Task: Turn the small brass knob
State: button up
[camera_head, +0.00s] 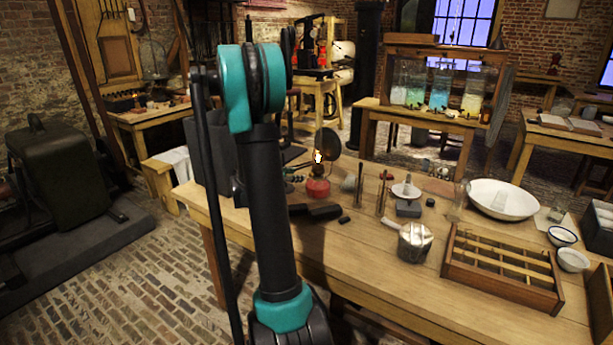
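I cannot make out a small brass knob for certain. A wooden case with glass battery jars (440,88) stands on a far table, the jars holding pale green, blue and whitish liquid. Small dark and brassy fittings show along the case's front edge, too small to tell apart. A lit oil lamp (318,187) with a red base stands on the near workbench; any knob on its burner is too small to see. My teal and black arm rises through the left middle of the view. My gripper is not in view.
The near wooden workbench (370,250) carries a compartmented wooden tray (500,262), a metal pot (414,240), a white basin (503,199) and small bowls. Brick floor (110,290) is open at the lower left. A dark green cabinet (65,185) stands at the left.

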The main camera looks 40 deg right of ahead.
aim_at(310, 174)
jog(key=x, duration=0.8)
jog(key=shift+f, duration=0.1)
grip_shut()
